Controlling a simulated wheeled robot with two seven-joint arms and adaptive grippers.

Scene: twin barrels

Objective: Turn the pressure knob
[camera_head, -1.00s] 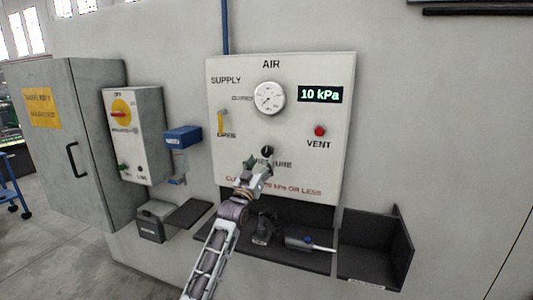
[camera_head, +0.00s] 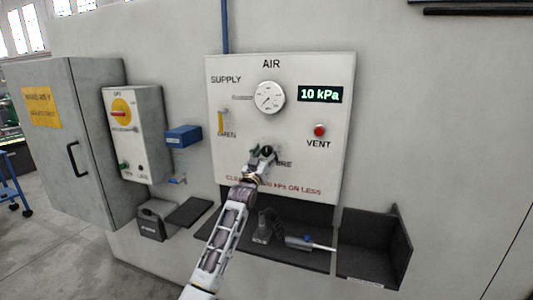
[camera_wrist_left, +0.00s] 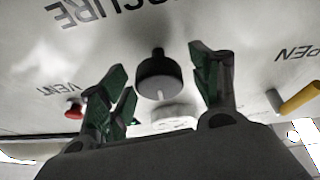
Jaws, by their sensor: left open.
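The black pressure knob (camera_head: 266,149) sits on the white AIR panel (camera_head: 290,175), below the round gauge. My left gripper (camera_head: 263,154) is at the knob in the head view and partly covers it and the PRESSURE label. In the left wrist view the knob (camera_wrist_left: 158,76) stands between the two green-padded fingers of the open gripper (camera_wrist_left: 161,88). There is a gap on each side, and neither finger visibly touches it. The display (camera_head: 320,94) reads 10 kPa. My right gripper is not in view.
A yellow supply lever (camera_head: 221,123) is left of the knob and a red VENT button (camera_head: 320,131) is at upper right. Below the panel, a dark shelf (camera_head: 290,258) holds tools. A switch box (camera_head: 135,135) and grey cabinet (camera_head: 90,150) stand to the left.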

